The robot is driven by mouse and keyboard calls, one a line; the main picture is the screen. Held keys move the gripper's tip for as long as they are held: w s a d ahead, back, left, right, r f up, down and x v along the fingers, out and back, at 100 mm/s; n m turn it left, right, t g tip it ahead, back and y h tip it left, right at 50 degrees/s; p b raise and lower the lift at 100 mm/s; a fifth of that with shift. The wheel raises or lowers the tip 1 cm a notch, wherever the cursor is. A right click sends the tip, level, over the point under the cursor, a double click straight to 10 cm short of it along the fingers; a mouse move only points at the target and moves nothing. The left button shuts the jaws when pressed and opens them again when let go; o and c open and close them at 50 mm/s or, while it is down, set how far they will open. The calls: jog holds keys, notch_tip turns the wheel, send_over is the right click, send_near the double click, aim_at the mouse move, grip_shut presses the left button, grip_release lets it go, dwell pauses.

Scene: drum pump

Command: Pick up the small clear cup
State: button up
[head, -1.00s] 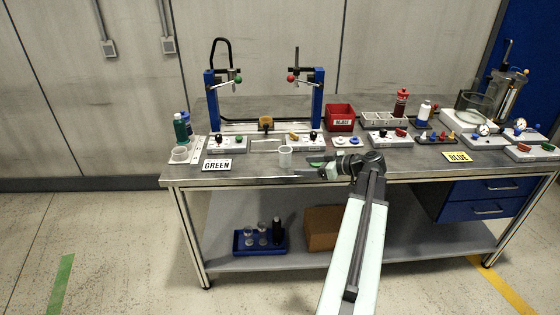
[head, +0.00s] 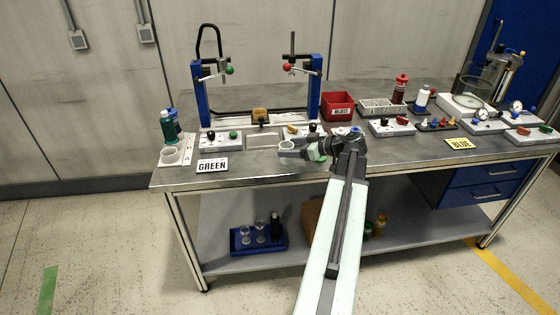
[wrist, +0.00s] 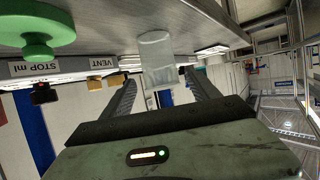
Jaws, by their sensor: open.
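The small clear cup (head: 287,145) stands on the bench near its front edge. In the wrist view, which is upside down, the cup (wrist: 157,52) is upright on the bench top. My gripper (wrist: 159,77) is open, with one finger to each side of the cup's line; I cannot tell whether either finger touches it. In the head view my gripper (head: 296,150) reaches in from the right at the cup and partly covers it.
A green knob (wrist: 38,32) is close to my gripper in the wrist view. Control boxes (head: 221,141) and a blue-post frame (head: 315,88) stand behind.

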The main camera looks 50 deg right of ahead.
aim_at(281, 146)
jog(key=b+x, duration=0.1)
jog(key=x, duration=0.3)
jog(key=shift+w+a, duration=0.2)
jog(key=shift+w, duration=0.2)
jog(key=shift+c, duration=0.7)
jog(key=c, duration=1.2)
jog(key=shift+c, duration=0.3)
jog(key=shift+r, duration=0.15)
